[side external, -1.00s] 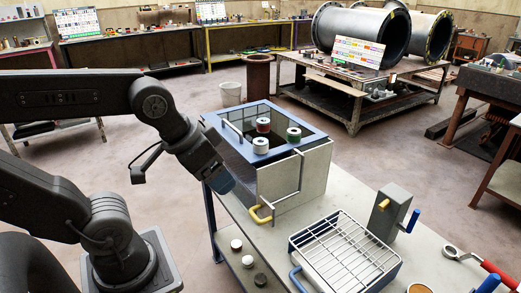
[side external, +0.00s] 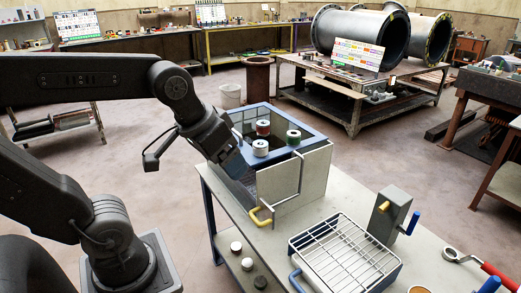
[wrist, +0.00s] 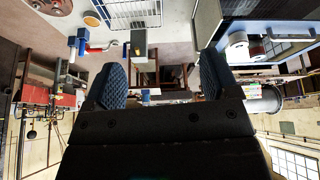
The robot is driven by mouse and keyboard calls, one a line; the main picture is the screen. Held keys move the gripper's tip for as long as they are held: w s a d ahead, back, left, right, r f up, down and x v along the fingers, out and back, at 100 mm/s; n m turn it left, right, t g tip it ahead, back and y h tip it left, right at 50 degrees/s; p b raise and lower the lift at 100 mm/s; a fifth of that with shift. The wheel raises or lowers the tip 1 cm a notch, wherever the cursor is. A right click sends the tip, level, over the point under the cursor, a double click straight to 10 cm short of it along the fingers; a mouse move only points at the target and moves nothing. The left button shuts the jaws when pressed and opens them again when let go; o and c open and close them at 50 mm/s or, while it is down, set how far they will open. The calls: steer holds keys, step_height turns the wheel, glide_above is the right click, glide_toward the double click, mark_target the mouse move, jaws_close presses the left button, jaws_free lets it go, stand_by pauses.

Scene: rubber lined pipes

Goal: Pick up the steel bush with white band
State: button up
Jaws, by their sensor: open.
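The steel bush with white band (side external: 260,148) stands upright on the near part of the blue-framed top of a box (side external: 318,143). A red-banded bush (side external: 263,127) stands behind it and a green-banded bush (side external: 293,137) to its right. My gripper (side external: 236,165) is just left of the white-banded bush in the side view, tilted downward, and holds nothing. In the wrist view my gripper (wrist: 160,82) shows its two blue textured fingers wide apart with nothing between them. A pale bush (wrist: 238,46) shows beyond the right finger; its band is unclear.
A yellow handle (side external: 260,213) is on the box's front. A wire-rack tray (side external: 345,255) and a grey block with a blue lever (side external: 390,213) stand to the right on the bench. Several small round parts (side external: 247,264) lie on the lower shelf.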

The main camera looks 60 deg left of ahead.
steer(key=w+a+r+n+g, duration=0.1)
steer(key=w+a+r+n, duration=0.15)
steer(key=w, duration=0.35)
steer(key=n+g, duration=0.4)
steer(key=n, duration=0.8)
glide_above(261, 144)
step_height(261, 144, down, 5)
step_height(261, 144, down, 14)
steer(key=shift+a+r, duration=0.1)
steer(key=shift+a, duration=0.05)
steer(key=shift+c, duration=0.3)
steer(key=c, duration=1)
steer(key=shift+c, duration=0.6)
steer(key=shift+r, duration=0.15)
